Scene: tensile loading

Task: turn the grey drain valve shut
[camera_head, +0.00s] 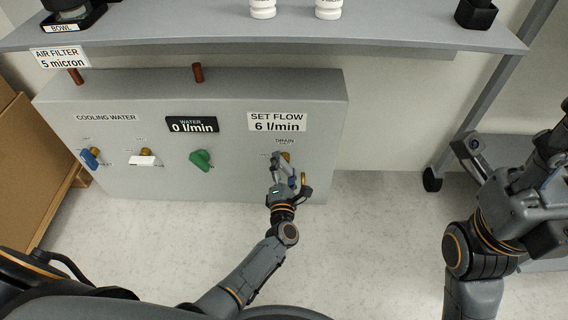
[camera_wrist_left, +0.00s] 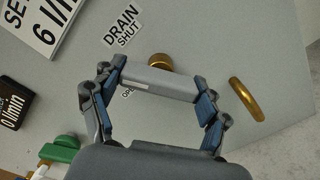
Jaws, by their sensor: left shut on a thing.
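The grey drain valve's bar handle (camera_wrist_left: 158,84) sits in front of a brass stem (camera_wrist_left: 160,62) on the grey panel, below the "DRAIN SHUT" label (camera_wrist_left: 122,25) in the left wrist view. My left gripper (camera_wrist_left: 160,88) is shut on the handle, with a finger at each end of the bar. An "OPEN" mark (camera_wrist_left: 128,92) is partly hidden beside the handle. In the head view my left gripper (camera_head: 281,165) covers most of the valve; only some brass (camera_head: 286,156) shows. My right arm (camera_head: 510,205) is raised at the right, away from the panel; its jaw state is unclear.
Green (camera_head: 201,160), white (camera_head: 142,160) and blue (camera_head: 90,158) handles line the panel (camera_head: 240,100) to the left. A shelf (camera_head: 230,35) overhangs it. The display reads 0 l/min.

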